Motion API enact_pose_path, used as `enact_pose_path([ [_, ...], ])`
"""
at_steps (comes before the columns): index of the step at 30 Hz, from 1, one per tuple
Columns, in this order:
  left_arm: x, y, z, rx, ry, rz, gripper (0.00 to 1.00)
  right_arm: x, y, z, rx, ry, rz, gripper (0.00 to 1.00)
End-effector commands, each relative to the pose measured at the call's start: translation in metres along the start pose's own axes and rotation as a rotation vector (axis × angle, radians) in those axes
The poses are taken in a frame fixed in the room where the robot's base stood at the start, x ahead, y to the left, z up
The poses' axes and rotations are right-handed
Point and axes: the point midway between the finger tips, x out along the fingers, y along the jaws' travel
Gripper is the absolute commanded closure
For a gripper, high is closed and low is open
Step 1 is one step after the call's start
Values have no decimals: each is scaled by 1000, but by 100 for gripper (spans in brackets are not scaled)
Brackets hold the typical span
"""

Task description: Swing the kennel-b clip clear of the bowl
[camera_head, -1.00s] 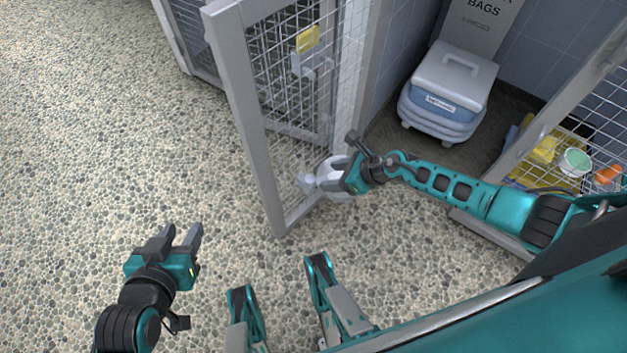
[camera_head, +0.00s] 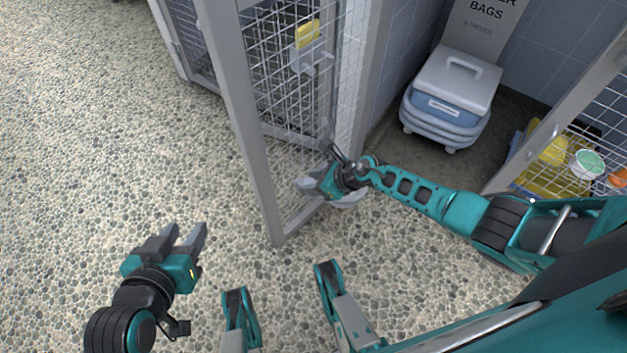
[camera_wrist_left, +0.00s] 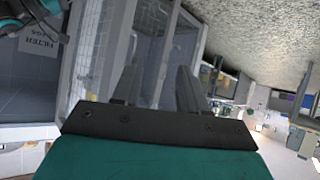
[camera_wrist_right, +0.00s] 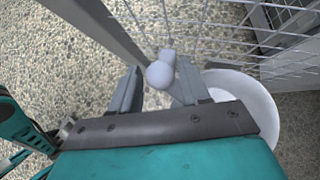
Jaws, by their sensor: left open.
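A pale grey knobbed piece (camera_wrist_right: 163,70), which looks like the clip, lies between the fingers of my right gripper (camera_wrist_right: 157,78), closer to the right finger. A gap shows by the left finger, and the gripper looks open around the piece. The white bowl (camera_wrist_right: 251,98) is just right of it, by the wire mesh, partly hidden by the right finger. In the head view my right gripper (camera_head: 311,186) is low at the mesh gate and hides most of the bowl (camera_head: 348,200). My left gripper (camera_head: 190,240) is open and empty above the pebbled floor.
The grey-framed gate (camera_head: 232,100) stands near the right gripper, with a yellow-topped box (camera_head: 307,50) on the mesh behind. A white-lidded blue bin (camera_head: 450,95) stands in the alcove. The floor at left is clear.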

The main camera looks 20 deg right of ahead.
Motion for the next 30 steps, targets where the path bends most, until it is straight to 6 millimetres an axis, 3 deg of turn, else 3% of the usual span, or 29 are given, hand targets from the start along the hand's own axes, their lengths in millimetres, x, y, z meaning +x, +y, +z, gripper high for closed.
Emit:
enact_pose_path([
  [13, 0, -1, 1, 2, -2, -3, 57, 0, 0, 0, 0, 0, 0, 97],
  [21, -5, -1, 0, 0, -9, -4, 57, -1, 0, 1, 22, 1, -21, 97],
  [30, -18, -6, -15, 1, -3, -22, 57, -4, 4, 4, 146, -4, -142, 97],
])
